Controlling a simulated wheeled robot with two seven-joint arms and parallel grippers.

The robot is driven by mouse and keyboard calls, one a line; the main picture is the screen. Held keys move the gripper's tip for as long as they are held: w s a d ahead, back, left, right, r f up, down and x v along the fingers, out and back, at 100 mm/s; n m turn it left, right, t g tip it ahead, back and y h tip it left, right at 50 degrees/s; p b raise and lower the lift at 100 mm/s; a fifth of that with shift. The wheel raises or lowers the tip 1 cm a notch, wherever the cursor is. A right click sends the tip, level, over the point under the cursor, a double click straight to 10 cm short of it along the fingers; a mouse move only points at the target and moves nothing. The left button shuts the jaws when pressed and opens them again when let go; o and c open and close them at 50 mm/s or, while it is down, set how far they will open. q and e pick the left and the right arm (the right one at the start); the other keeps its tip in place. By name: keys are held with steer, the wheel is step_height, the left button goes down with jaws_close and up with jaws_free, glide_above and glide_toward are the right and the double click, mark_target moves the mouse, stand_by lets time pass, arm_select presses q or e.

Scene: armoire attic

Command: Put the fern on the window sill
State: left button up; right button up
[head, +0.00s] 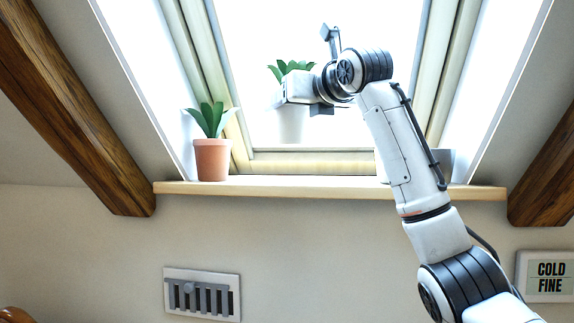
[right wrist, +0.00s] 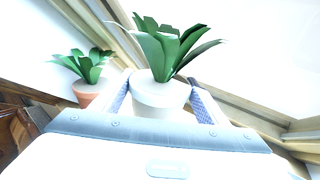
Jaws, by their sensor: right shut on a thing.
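The fern (head: 291,126), a leafy green plant in a white pot, is upright in front of the bright window. It also shows in the right wrist view (right wrist: 160,98), with its pot between the two fingers. My right gripper (head: 292,98) is shut on the white pot. The pot's base appears above the window sill (head: 310,187), with a visible gap under it. The sill is a pale wooden ledge below the window. My left gripper is not in view.
A plant in a terracotta pot (head: 212,160) stands on the sill at the left; it also shows in the wrist view (right wrist: 86,92). A grey pot (head: 444,163) is partly hidden behind my right arm at the sill's right. The sill's middle is clear.

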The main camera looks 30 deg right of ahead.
mark_target(300, 140)
step_height(300, 140, down, 3)
steer(key=shift+s+f+b, duration=0.15)
steer(key=shift+b, duration=0.2)
steer(key=shift+f, duration=0.5)
step_height(300, 140, down, 3)
steer(key=shift+f+b, duration=0.1)
steer(key=shift+b, duration=0.45)
steer(key=shift+f, duration=0.1)
steer(key=o, duration=1.5)
steer(key=shift+f, duration=0.1)
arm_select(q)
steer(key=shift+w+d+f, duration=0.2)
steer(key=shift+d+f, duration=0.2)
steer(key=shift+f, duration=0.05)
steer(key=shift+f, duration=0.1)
